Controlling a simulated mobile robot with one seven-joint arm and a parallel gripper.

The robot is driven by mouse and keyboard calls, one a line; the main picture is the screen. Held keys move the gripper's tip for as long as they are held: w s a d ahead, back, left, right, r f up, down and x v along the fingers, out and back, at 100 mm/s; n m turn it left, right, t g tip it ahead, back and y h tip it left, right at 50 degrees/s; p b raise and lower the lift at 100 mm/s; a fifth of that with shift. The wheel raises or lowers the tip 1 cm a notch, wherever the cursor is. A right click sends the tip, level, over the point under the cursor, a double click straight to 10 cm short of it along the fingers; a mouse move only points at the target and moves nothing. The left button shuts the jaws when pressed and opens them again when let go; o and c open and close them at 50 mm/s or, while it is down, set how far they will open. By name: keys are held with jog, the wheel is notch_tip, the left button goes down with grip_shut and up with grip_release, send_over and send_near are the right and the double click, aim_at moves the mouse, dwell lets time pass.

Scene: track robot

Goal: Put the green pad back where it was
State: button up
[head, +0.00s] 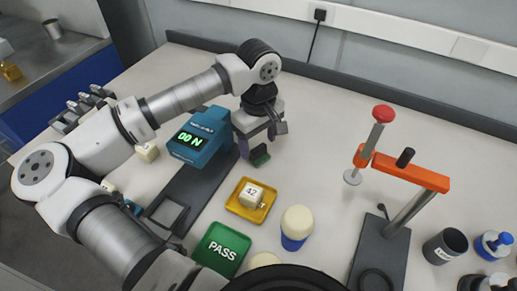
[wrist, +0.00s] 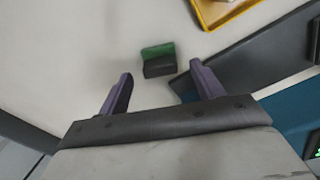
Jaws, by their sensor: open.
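The green pad is a small block, green on one side and black on the other. In the head view the green pad (head: 260,155) lies on the pale bench top, right of the blue display device. In the wrist view the green pad (wrist: 158,50) shows just beyond the fingertips, between their lines. My gripper (head: 263,138) is over the bench close to the pad, with its purple fingers apart. In the wrist view my gripper (wrist: 160,70) is open, with nothing between the fingers. Exact height above the pad cannot be told.
The blue display device (head: 201,138) reads "00 N" and stands on a dark base left of my gripper. A yellow tray (head: 237,208) holds a cube marked 42. A green PASS tray (head: 221,250) is nearer. An orange-armed stand (head: 405,172) stands right. Bench between is clear.

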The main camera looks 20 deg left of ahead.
aim_at(258, 147)
notch_tip(258, 147, up, 9)
jog(key=b, duration=0.1)
jog(key=shift+f, duration=0.2)
dwell(0.4)
